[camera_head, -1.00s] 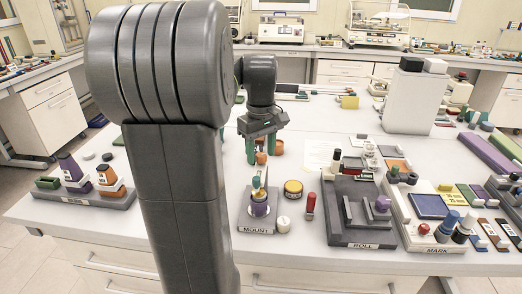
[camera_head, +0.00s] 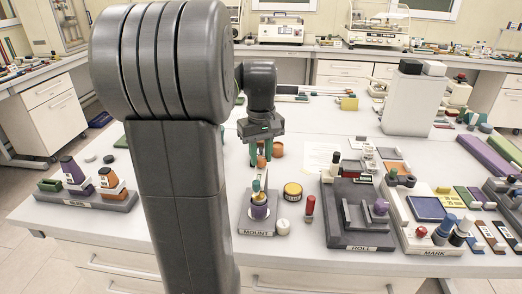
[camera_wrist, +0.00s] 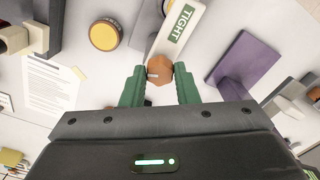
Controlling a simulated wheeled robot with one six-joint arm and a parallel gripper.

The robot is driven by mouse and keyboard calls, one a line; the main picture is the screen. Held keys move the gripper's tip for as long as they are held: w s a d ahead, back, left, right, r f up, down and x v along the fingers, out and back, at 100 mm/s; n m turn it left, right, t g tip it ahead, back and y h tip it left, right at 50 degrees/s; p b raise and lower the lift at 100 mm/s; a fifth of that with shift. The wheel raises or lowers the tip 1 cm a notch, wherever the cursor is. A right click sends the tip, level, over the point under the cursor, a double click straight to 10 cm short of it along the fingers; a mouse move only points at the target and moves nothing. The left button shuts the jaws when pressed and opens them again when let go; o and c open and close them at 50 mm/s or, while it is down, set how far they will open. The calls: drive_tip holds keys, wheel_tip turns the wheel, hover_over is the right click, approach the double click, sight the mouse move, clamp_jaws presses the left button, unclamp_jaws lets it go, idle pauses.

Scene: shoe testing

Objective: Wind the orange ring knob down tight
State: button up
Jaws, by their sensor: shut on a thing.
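A pale strip with a green TIGHT label (camera_wrist: 181,24) lies just beyond the knob. In the head view my gripper (camera_head: 261,153) points down over the middle of the table, with an orange part (camera_head: 261,162) showing at its fingertips. The fingers cover the sides of the knob, and I cannot tell how far down it is wound.
A purple plate (camera_wrist: 243,68) stands to the right in the wrist view, and a round yellow-topped piece (camera_wrist: 105,35) lies to the upper left. In the head view, the MOUNT stand (camera_head: 257,226) and a yellow-lidded jar (camera_head: 292,191) stand nearer. Another orange piece (camera_head: 278,149) is beside my gripper.

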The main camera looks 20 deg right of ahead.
sight(261, 158)
drive_tip(key=shift+r+m+p, duration=0.1)
drive_tip(key=shift+m+p, duration=0.65)
drive_tip(key=shift+m, duration=0.85)
drive_tip(key=o, duration=1)
drive_tip(key=shift+c, duration=0.2)
wheel_tip(261, 158, up, 14)
drive_tip(key=shift+f, duration=0.2)
wheel_tip(261, 158, down, 14)
drive_tip(key=shift+r, duration=0.15)
